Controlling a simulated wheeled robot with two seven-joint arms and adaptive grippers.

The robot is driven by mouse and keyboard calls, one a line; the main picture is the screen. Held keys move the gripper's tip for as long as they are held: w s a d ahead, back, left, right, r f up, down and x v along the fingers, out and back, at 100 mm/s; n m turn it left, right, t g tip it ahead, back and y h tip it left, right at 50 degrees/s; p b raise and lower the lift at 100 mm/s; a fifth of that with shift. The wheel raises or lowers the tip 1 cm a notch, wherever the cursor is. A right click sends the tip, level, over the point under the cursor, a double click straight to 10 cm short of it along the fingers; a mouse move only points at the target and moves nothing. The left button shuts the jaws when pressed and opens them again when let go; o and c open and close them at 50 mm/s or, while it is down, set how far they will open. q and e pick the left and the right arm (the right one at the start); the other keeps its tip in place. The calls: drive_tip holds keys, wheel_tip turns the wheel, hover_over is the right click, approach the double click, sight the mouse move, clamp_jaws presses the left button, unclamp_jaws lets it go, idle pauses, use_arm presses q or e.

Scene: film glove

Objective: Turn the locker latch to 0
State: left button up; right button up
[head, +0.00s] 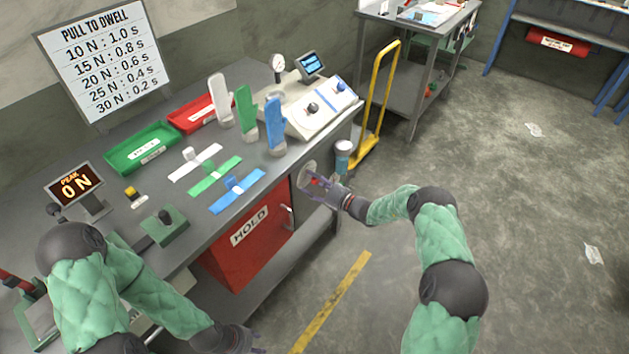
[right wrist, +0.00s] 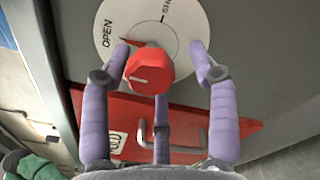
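A red faceted knob (right wrist: 150,70) with a white line on its face sits on a round white dial (right wrist: 180,18) in the right wrist view. The dial reads OPEN at left and a cut-off word starting SH at top. A thin red tip behind the knob points up-left, near OPEN. My right gripper (right wrist: 160,52) has its purple fingers spread around the knob; the right finger stands clear of it, and contact at the left finger is unclear. The dial (head: 308,170) also shows in the head view. My left gripper (head: 250,349) is at the bottom edge, partly cut off.
A red locker door (head: 240,262) marked HOLD, with a bar handle (head: 287,218), is under the grey bench (head: 130,215). Gloves, trays and instruments stand on the bench. A yellow trolley (head: 375,110) is behind. The floor at right is mostly clear.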

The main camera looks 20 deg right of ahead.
drive_tip(key=shift+w+d+r, duration=0.1)
drive_tip(key=shift+d+r, duration=0.1)
drive_tip(key=shift+r, duration=0.05)
drive_tip(key=shift+s+d, duration=0.3)
drive_tip(key=shift+d, duration=0.05)
drive_tip(key=v, duration=1.1)
drive_tip(key=shift+s+a+f, duration=0.1)
drive_tip(key=shift+s, duration=0.05)
